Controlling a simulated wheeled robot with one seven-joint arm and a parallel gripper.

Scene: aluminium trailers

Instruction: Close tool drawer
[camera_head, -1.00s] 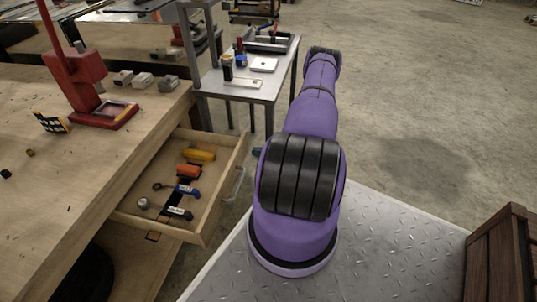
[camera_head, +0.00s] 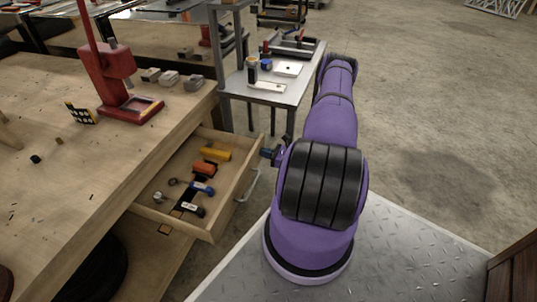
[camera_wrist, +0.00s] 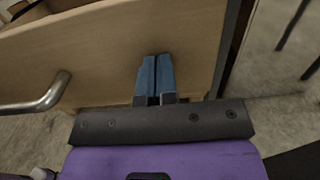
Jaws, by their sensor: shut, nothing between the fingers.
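The tool drawer (camera_head: 230,208) is a pale wooden drawer pulled out from under the workbench, with its metal bar handle (camera_head: 252,186) on the front. Inside lie several tools, among them a yellow one (camera_head: 217,153) and an orange one (camera_head: 204,168). My gripper (camera_head: 269,153) is by the far end of the drawer front, partly hidden by my purple arm. In the wrist view its blue fingers (camera_wrist: 155,75) are together and empty, pointing at the drawer's front panel (camera_wrist: 105,45), right of the handle (camera_wrist: 40,100). I cannot tell whether they touch it.
The wooden workbench (camera_head: 80,180) carries a red press (camera_head: 115,80) and grey blocks. A metal side table (camera_head: 290,95) with small items stands beyond the drawer. A wooden crate (camera_head: 515,275) is at the lower right. Concrete floor is open on the right.

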